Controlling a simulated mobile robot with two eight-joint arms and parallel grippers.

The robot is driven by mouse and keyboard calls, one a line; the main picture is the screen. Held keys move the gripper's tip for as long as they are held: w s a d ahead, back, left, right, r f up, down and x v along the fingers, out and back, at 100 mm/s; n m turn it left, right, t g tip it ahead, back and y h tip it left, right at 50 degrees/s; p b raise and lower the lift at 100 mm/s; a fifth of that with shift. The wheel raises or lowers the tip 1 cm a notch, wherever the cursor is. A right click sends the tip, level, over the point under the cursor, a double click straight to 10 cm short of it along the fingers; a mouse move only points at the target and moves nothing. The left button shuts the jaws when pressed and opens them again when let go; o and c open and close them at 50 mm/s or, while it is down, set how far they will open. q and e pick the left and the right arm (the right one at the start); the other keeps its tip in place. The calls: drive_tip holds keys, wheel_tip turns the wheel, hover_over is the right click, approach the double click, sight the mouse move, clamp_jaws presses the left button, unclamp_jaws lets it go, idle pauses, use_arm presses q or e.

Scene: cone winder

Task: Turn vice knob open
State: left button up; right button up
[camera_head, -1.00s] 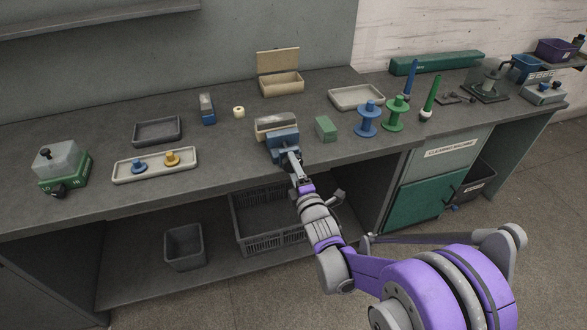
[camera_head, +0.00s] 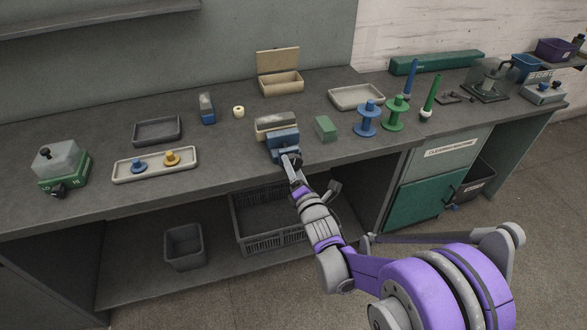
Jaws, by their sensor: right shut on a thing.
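The vice (camera_head: 283,140) is a small blue block with a pale jaw part behind it, standing at the front edge of the bench in the middle of the view. My right gripper (camera_head: 290,162) reaches up to the front of the vice from below and is shut on the vice knob. The knob itself is hidden behind the fingers, so its turn cannot be read. My left gripper does not show.
The grey bench (camera_head: 225,150) holds a green block (camera_head: 325,128) right of the vice, then blue (camera_head: 367,118) and green spools (camera_head: 395,112). A pale tray (camera_head: 126,176) with two small knobs lies left. An open box (camera_head: 281,83) stands behind.

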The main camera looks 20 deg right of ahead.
idle(0.3)
drive_tip(key=o, duration=1.3)
drive_tip(key=s, duration=1.1)
drive_tip(key=shift+d, duration=0.15)
